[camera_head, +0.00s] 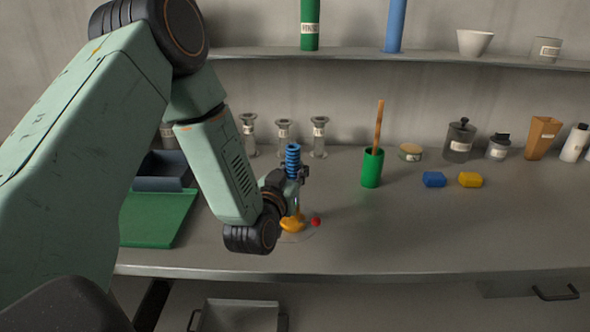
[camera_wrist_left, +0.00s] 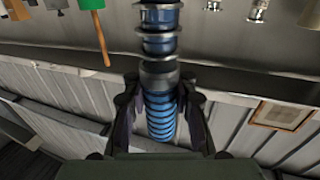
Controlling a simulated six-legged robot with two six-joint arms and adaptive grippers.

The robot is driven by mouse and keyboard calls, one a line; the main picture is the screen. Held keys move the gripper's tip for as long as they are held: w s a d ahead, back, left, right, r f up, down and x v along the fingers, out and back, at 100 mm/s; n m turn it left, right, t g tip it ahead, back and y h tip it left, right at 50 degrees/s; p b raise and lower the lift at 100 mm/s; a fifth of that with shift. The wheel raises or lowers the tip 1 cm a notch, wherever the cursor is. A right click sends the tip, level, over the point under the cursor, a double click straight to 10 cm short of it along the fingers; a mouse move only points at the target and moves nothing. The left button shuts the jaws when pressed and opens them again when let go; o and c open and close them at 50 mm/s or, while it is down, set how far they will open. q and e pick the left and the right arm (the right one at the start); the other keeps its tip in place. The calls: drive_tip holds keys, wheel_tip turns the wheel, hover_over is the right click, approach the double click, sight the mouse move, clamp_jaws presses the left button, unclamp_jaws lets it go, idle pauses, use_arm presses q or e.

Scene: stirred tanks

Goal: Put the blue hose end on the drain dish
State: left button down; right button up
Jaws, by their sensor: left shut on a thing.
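The blue hose end (camera_head: 293,154) is ribbed and stands roughly upright in my left gripper (camera_head: 298,174) above the bench. In the left wrist view the blue hose end (camera_wrist_left: 160,116) shows a dark grey collar between the two fingers of my left gripper (camera_wrist_left: 160,85), which is shut on it. Below the gripper in the head view sits a yellow-orange piece (camera_head: 292,224). A pale, flat shape that may be the drain dish (camera_head: 303,237) lies under it, mostly hidden by the piece and my wrist. I cannot tell whether the hose touches anything below. My right gripper is not in view.
A small red ball (camera_head: 316,222) lies just right of the yellow-orange piece. A green cup (camera_head: 372,169), a blue block (camera_head: 433,180) and a yellow block (camera_head: 470,180) stand further right. Glass vessels (camera_head: 319,138) line the back. The front right of the bench (camera_head: 430,235) is clear.

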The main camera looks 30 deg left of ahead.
use_arm(q)
drive_tip(key=c, duration=1.6)
unclamp_jaws()
drive_tip(key=shift+c, duration=0.2)
drive_tip(key=o, duration=0.5)
drive_tip(key=shift+s+d+r, duration=0.1)
drive_tip(key=shift+s+d, duration=0.05)
drive_tip(key=shift+d, duration=0.05)
drive_tip(key=shift+c, duration=0.2)
drive_tip(key=shift+o, duration=0.5)
drive_tip(key=shift+a, duration=0.15)
drive_tip(key=v, duration=1.2)
